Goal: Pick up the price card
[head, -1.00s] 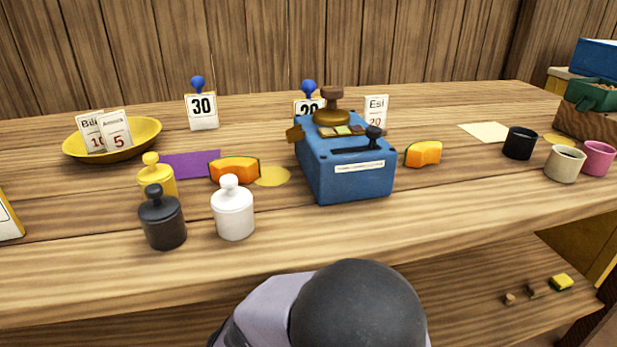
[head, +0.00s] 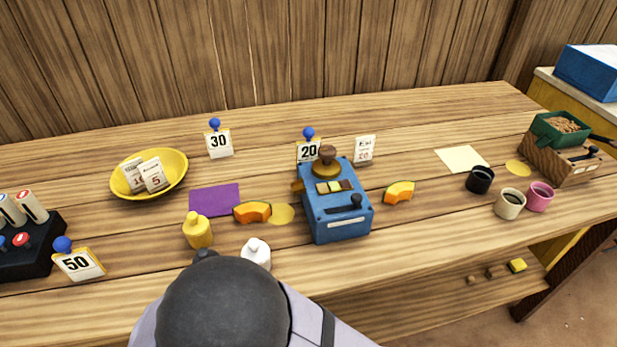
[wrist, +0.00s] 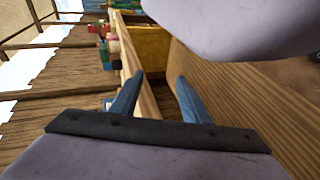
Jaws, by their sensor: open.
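Several cards stand on the wooden counter. Cards with blue knobs read 30 (head: 219,145), 20 (head: 309,152) and 50 (head: 80,264); the 20 card is partly hidden behind the blue balance box. A white card reading 20 in red (head: 364,150) stands right of it. Two small cards, one with a 5 (head: 154,175), lie in the yellow bowl (head: 176,183). I cannot tell which is the price card. My gripper (wrist: 158,92) is open and empty in the wrist view, its blue fingers apart near a wooden edge. The head view does not show it.
The blue box (head: 338,220) stands mid-counter. Melon slices (head: 399,191), a yellow weight (head: 197,231), a white weight (head: 256,252) and a purple sheet (head: 214,200) are near. Cups (head: 510,203) stand right; a black block with switches (head: 30,255) left. The back middle-right is fairly clear.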

